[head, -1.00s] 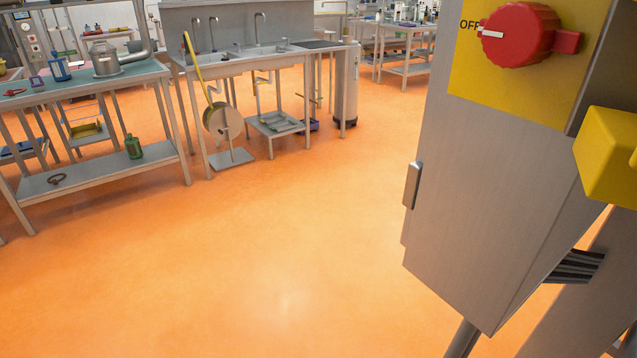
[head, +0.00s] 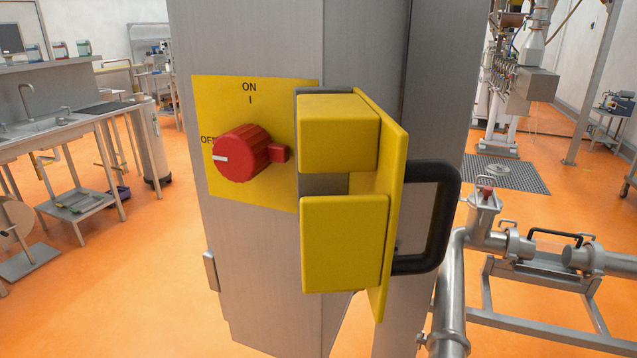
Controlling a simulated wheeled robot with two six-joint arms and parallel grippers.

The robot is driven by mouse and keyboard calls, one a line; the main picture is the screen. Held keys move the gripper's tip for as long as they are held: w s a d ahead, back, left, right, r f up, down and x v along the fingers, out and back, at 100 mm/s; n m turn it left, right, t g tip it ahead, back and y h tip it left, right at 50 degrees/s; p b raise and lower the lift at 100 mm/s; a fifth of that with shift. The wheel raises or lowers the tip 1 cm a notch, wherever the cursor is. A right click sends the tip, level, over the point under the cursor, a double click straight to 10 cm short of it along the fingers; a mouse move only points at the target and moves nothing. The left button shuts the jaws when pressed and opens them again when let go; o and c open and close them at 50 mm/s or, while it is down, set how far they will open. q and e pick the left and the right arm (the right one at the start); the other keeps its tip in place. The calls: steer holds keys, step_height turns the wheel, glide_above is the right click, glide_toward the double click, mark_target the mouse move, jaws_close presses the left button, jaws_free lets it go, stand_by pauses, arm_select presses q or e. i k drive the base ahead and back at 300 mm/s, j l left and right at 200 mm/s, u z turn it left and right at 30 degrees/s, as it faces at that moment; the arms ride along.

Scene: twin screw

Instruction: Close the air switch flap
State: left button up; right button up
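The air switch is a red rotary knob (head: 241,154) on a yellow plate (head: 262,98) marked ON and OFF, on the front of a grey metal cabinet (head: 262,262). The knob's white mark points left toward OFF. The yellow flap (head: 392,190) stands out from the cabinet, open, to the right of the knob. Two yellow blocks, an upper one (head: 338,135) and a lower one (head: 345,243), are on its left side. A black handle (head: 453,215) is on its right side. Neither of my grippers shows in the head view.
Steel pipework (head: 545,250) on a low frame stands at the right. A sink bench (head: 70,140) stands at the left. Orange floor (head: 130,265) is clear between the bench and the cabinet. A dark floor grate (head: 505,174) lies behind the pipework.

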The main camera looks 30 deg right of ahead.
mark_target(352, 166)
steer(key=j+z, duration=0.15)
steer(key=z, duration=0.25)
steer(key=j+z, duration=0.1)
steer(key=z, duration=0.3)
steer(key=k+j+z, duration=0.1)
steer(key=z, duration=0.3)
